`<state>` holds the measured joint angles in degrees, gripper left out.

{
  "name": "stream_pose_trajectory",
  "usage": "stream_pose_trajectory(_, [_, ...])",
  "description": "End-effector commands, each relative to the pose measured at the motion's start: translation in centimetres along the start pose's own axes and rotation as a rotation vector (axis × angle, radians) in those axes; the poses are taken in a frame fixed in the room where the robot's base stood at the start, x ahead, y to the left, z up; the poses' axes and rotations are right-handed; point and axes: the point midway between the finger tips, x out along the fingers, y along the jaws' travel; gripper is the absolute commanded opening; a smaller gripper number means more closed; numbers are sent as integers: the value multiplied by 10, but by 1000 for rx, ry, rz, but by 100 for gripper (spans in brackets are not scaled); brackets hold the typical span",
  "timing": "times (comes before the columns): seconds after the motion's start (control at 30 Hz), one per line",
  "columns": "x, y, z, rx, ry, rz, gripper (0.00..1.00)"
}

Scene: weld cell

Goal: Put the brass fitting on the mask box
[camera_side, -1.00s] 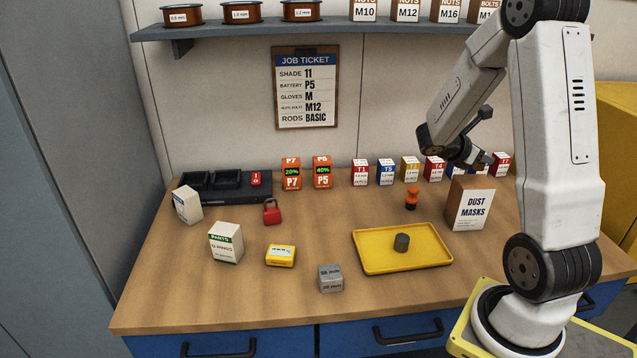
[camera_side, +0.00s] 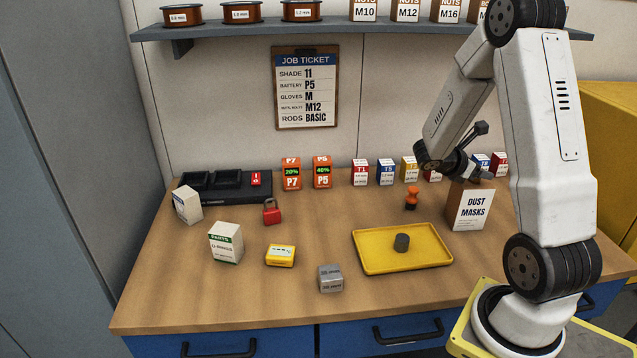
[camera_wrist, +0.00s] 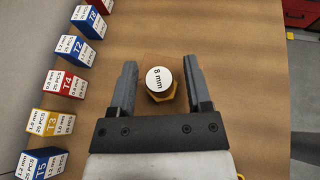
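The brass fitting (camera_wrist: 160,85), a hex body with a white round "8 mm" top, is between my fingertips in the wrist view. A gap shows on each side of it, so my gripper (camera_wrist: 160,82) is open around it. The mask box (camera_side: 470,206), brown with a white "DUST MASKS" label, stands at the right of the bench. The side view does not show the fitting clearly.
A yellow tray (camera_side: 375,262) with a dark grey cylinder (camera_side: 402,242) lies left of the mask box. An orange-and-black piece (camera_side: 411,198) stands close by. A row of small labelled boxes (camera_side: 386,172) stands along the wall. The bench front is mostly clear.

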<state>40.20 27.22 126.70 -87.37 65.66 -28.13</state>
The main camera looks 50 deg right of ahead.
Motion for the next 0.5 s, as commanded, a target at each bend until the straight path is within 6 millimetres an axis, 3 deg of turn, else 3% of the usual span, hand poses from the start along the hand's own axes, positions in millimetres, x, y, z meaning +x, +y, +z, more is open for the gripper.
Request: stream_pose_trajectory(0.5, [-4,0,3,0,0,2,67])
